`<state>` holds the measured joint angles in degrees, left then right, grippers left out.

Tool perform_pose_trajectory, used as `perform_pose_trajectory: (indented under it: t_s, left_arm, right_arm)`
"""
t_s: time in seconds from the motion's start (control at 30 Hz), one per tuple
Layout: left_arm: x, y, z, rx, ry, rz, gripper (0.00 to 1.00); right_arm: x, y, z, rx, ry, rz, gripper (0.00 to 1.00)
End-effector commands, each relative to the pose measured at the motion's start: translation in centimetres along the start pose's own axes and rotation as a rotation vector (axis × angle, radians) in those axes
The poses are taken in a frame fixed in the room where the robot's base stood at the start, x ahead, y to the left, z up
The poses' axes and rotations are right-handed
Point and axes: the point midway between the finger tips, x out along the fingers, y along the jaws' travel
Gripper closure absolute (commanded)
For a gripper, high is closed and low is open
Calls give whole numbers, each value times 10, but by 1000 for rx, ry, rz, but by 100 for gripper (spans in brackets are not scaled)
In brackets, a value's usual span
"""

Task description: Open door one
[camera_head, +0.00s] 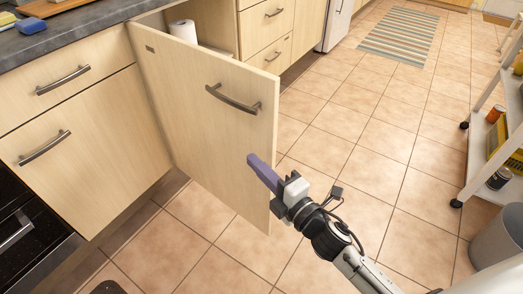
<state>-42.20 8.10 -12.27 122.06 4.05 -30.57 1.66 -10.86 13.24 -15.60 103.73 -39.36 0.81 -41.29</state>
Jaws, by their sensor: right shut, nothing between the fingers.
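A light wood cabinet door (195,110) stands swung out from the counter front, with a dark metal bar handle (233,98) near its top. The open cabinet (212,25) behind it shows a white paper roll (183,31). My right gripper (258,168) is shut and empty. Its purple fingers lie in front of the door's lower free side, below and right of the handle; I cannot tell whether they touch the door. My left gripper is not in view.
Closed drawers (66,85) stand left of the door, under a dark countertop (75,35). A wheeled shelf cart (490,140) and a grey bin (497,238) stand at the right. The tiled floor (370,135) between is clear.

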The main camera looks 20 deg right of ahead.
Motion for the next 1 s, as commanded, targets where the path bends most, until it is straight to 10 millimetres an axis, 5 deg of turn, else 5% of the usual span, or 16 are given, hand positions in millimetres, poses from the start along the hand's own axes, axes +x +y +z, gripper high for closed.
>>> perform_pose_trajectory:
  t_s: [0.13,0.4,0.87,1.0]
  left_arm:
    - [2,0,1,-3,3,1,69]
    - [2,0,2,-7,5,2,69]
    - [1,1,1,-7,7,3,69]
    - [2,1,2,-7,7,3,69]
  right_arm:
    - [31,0,1,0,0,2,100]
    - [35,-1,35,1,0,-1,100]
    - [36,-1,40,2,3,-1,100]
    - [43,-2,58,-6,39,0,100]
